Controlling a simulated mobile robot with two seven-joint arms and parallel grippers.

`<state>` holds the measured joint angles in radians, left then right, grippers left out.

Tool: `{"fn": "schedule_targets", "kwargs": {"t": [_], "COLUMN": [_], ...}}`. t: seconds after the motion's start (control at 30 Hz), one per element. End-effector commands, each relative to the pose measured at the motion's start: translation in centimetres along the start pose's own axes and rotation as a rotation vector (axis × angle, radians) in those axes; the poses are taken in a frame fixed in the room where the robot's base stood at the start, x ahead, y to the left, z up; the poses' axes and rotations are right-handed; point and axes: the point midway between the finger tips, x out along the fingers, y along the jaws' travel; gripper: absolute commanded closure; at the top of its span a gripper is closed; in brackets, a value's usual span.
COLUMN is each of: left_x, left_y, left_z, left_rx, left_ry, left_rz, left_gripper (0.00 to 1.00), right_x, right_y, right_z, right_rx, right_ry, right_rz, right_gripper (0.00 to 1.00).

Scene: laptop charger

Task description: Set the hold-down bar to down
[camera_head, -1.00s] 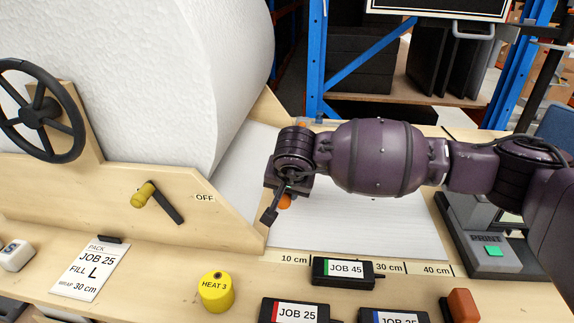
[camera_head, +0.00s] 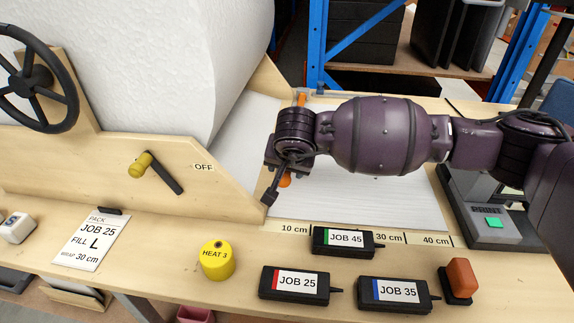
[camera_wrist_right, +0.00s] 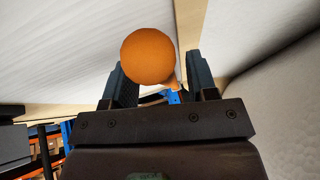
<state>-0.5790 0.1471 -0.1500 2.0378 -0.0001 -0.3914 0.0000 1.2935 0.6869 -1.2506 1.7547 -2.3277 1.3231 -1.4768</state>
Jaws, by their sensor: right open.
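The hold-down bar shows only as orange parts, and my right arm hides most of it. Another orange part (camera_head: 300,98) shows behind my wrist. In the right wrist view a round orange knob (camera_wrist_right: 149,56) sits at the mouth of the open jaws and overlaps the left finger. I cannot tell whether the fingers touch it. Whether the bar is up or down is not clear. My left gripper is out of view.
A large white roll (camera_head: 130,60) and a wooden side panel with a yellow-knobbed lever (camera_head: 158,172) at OFF stand left of the gripper. White sheet (camera_head: 370,205) lies under my arm. Several black chargers and a yellow HEAT 3 knob (camera_head: 216,260) occupy the front.

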Motion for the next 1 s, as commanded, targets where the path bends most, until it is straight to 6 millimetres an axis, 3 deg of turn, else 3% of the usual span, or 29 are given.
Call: {"fn": "schedule_targets", "kwargs": {"t": [0.6, 1.0], "left_x": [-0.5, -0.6], "left_y": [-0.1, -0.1], "left_z": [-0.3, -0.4], "left_rx": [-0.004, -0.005], "left_ry": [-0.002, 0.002], "left_rz": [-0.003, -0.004], "left_gripper": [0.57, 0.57], "right_x": [-9.4, -10.7], "right_y": [0.0, 0.0], "right_z": [-0.1, -0.1], "right_rx": [-0.001, 0.001], "right_ry": [0.003, 0.001], "right_rz": [-0.002, 0.001], "right_gripper": [0.47, 0.47]}}
